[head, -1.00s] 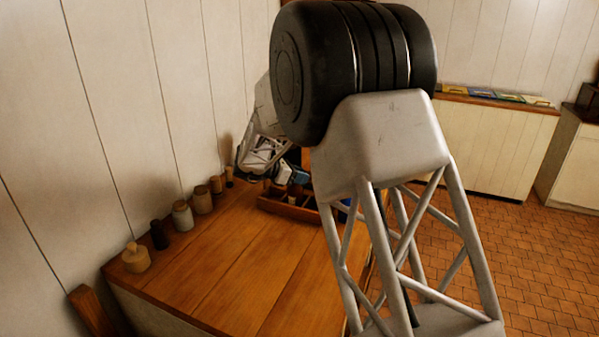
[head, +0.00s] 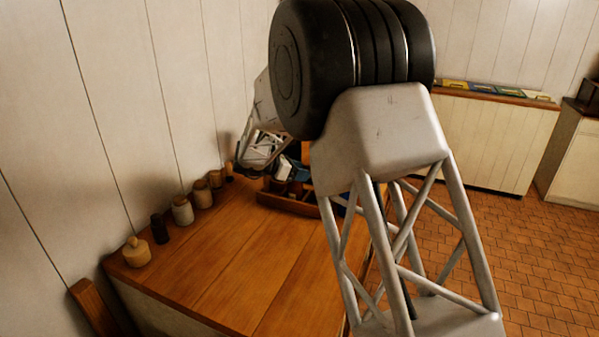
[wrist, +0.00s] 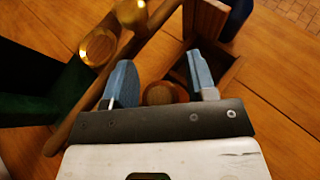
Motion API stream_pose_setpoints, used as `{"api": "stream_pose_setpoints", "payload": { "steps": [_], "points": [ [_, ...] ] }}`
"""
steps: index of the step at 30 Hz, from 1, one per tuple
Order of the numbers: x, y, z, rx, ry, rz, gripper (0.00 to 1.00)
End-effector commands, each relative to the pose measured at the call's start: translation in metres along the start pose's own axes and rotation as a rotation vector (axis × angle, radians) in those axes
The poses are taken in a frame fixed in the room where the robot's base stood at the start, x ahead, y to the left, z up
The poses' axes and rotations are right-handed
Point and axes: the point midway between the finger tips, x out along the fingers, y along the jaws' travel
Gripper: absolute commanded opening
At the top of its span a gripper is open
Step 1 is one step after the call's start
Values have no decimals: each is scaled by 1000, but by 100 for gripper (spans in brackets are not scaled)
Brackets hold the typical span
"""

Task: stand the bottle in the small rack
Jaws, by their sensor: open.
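My gripper (head: 286,172) is over the far end of the wooden counter, close to a low wooden rack (head: 286,204) with compartments. In the wrist view my gripper (wrist: 161,75) has its two blue fingers apart. A round brown top (wrist: 158,94) shows between and below them; I cannot tell whether it is the bottle's stopper, and no contact is clear. A dark green shape (wrist: 45,95), possibly a bottle, lies left of the fingers, partly cut off by the frame. The rack's wooden walls (wrist: 206,20) show beyond the right finger. My arm hides part of the rack in the head view.
Several small jars (head: 182,210) stand in a row along the wall. Two gold round tops (wrist: 97,46) show near the left finger. A dark blue object (wrist: 238,15) is beside the rack. The counter's near part (head: 230,270) is clear.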

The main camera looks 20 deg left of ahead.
Motion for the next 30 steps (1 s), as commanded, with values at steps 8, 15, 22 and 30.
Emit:
{"api": "stream_pose_setpoints", "payload": {
  "steps": [8, 15, 22, 30],
  "points": [
    [-18, 1, -1, -1, 0, 4, 62],
    [-49, 0, 0, 0, 1, 3, 62],
    [-72, 0, 0, 0, 0, 2, 62],
    [-78, 0, 0, 0, 0, 1, 62]
  ]
}}
